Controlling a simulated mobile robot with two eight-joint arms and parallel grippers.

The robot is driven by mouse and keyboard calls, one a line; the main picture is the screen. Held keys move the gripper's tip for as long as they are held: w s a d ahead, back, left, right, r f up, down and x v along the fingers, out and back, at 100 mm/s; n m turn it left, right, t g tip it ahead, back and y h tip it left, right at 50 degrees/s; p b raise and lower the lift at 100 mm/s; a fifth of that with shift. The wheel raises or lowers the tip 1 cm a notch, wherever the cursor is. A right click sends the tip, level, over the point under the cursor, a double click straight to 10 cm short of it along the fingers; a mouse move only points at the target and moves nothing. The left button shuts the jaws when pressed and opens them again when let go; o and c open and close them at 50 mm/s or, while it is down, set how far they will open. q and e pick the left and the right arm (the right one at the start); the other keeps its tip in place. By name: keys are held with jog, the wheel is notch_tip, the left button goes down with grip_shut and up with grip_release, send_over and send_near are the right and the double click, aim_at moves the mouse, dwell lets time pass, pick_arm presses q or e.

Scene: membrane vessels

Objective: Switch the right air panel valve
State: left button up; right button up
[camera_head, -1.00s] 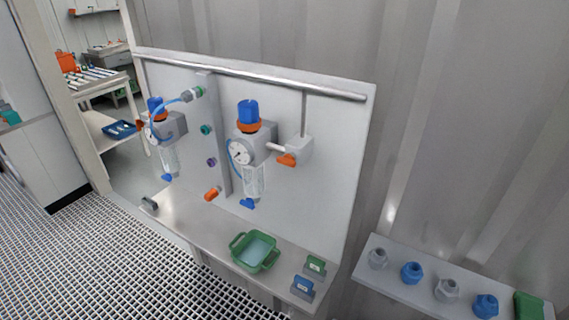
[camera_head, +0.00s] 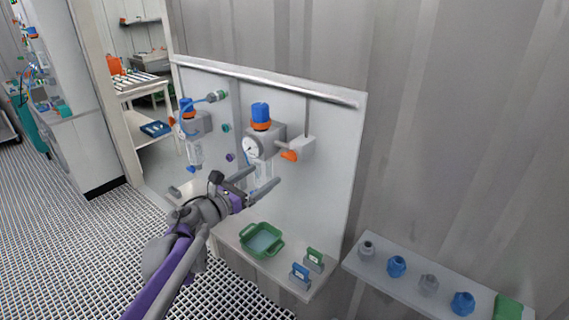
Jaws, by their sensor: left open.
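The white air panel (camera_head: 335,125) stands against the wall. At its right, a grey valve block (camera_head: 303,148) carries an orange valve handle (camera_head: 289,156), which points left and slightly down. Left of it is a regulator with a blue knob (camera_head: 260,112), an orange ring and a round gauge (camera_head: 251,148). My left gripper (camera_head: 266,174) is open and empty, below and left of the orange handle and apart from it in the picture. It hides part of the clear bowl under the regulator. My right gripper is not in view.
A second regulator (camera_head: 195,125) is on the panel's left. On the ledge below stand a green tray (camera_head: 262,241) and two small tagged blocks, blue (camera_head: 299,274) and green (camera_head: 314,257). A shelf at the lower right holds grey and blue fittings (camera_head: 397,266).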

aim_at(287, 158)
pick_arm(q)
jog(key=p+x, duration=0.1)
jog(key=x, duration=0.9)
jog(key=shift+w+d, duration=0.1)
jog(key=shift+w, duration=0.25)
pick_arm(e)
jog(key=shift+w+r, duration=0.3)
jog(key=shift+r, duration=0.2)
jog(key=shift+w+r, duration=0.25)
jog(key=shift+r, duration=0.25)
pick_arm(q)
jog(key=c, duration=1.4)
